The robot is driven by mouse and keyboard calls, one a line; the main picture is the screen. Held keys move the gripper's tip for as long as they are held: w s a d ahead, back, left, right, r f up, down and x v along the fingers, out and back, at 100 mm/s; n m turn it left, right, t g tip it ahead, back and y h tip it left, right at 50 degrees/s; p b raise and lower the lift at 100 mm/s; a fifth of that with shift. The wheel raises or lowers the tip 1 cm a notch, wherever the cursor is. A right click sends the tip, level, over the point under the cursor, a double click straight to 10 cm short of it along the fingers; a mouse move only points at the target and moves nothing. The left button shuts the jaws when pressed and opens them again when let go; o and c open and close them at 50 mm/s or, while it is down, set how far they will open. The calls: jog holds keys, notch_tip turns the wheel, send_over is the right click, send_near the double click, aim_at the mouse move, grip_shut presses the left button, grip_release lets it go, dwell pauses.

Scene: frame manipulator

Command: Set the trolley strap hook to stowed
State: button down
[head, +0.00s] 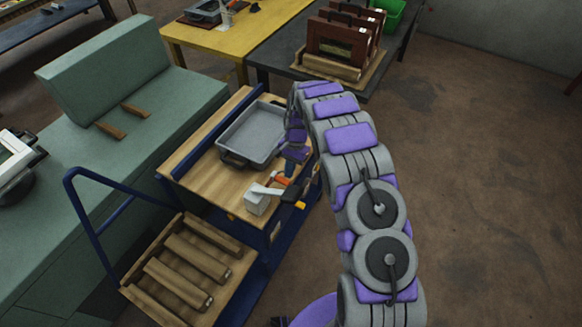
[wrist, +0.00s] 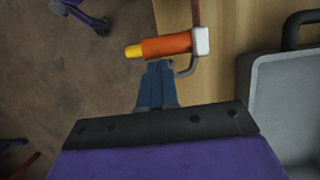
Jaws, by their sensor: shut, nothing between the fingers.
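The strap hook (wrist: 168,47) shows in the wrist view as an orange barrel with a yellow left tip and a pale block at its right end. A thin grey bent rod curves below that block, and a reddish-brown strap (wrist: 197,12) runs up from it. It lies over the edge of the wooden trolley top (wrist: 225,75). My gripper (wrist: 158,68) is shut and empty, its blue fingertips right at the barrel's near side; I cannot tell whether they touch. In the head view my gripper (head: 287,170) is low over the trolley's right edge, beside an orange part (head: 282,180).
A grey tray (head: 252,133) sits on the trolley behind a white box (head: 257,203). A lower slatted wooden deck (head: 180,270) and blue handle rail (head: 75,215) are at left. A green bench (head: 60,180) stands beyond. Floor on the right is clear.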

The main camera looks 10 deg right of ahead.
aim_at(283, 182)
dwell(0.3)
jog(key=s+a+p, duration=0.2)
jog(key=s, duration=0.1)
jog(key=shift+s+a+r, duration=0.1)
jog(key=shift+s+a, duration=0.15)
jog(key=shift+s, duration=0.05)
jog(key=shift+s+a, duration=0.25)
jog(key=shift+s, duration=0.05)
jog(key=shift+s+f, duration=0.1)
jog(key=shift+f, duration=0.1)
